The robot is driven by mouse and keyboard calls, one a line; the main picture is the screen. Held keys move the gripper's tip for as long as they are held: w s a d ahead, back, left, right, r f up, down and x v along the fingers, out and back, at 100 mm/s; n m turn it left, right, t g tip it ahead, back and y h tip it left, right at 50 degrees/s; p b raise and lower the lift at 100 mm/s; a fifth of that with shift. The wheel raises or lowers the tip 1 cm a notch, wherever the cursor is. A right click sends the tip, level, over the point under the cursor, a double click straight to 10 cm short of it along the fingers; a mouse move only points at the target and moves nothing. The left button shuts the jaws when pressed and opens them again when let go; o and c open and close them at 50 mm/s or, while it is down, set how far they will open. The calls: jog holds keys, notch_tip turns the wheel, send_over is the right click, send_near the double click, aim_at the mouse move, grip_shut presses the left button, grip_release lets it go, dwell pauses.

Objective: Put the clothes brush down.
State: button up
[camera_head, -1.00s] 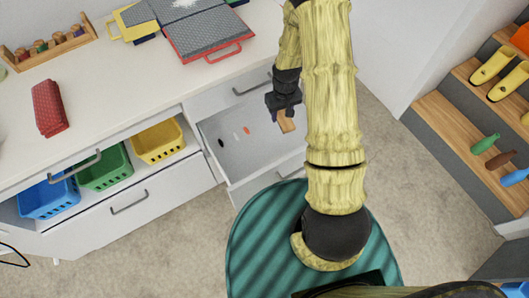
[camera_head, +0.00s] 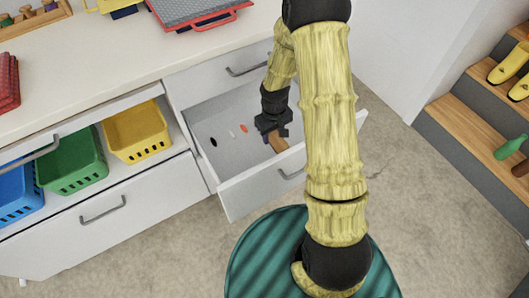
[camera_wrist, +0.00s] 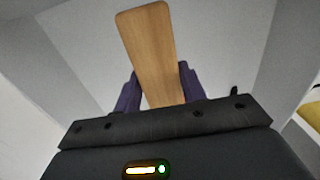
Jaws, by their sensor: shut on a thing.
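The clothes brush (camera_head: 278,144) shows as a small wooden block with a flat brown back. My gripper (camera_head: 270,132) is shut on it, over the open white drawer (camera_head: 225,152). In the wrist view the brush (camera_wrist: 150,45) is a long pale-wood piece with a rounded end, between the two purple fingers of my gripper (camera_wrist: 160,92). Its bristles are hidden. The drawer's grey interior lies beyond it in that view. I cannot tell whether the brush touches the drawer floor.
Small dark, white and orange items (camera_head: 244,128) lie in the drawer, left of my gripper. Blue, green and yellow baskets (camera_head: 138,130) stand on the shelf at left. The white countertop (camera_head: 110,50) lies above. Wooden steps with shoes and bottles (camera_head: 480,120) are at right.

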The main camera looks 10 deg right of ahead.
dwell(0.3)
jog(key=b, duration=0.2)
send_over(272, 151)
jog(key=s, duration=0.2)
jog(key=shift+a+f, duration=0.15)
jog(key=shift+f, duration=1.45)
jog(key=shift+a+f, duration=0.15)
jog(key=shift+f, duration=1.45)
jog(key=shift+f+b, duration=0.3)
jog(key=shift+f, duration=1.6)
jog(key=shift+f, duration=0.15)
jog(key=o, duration=0.9)
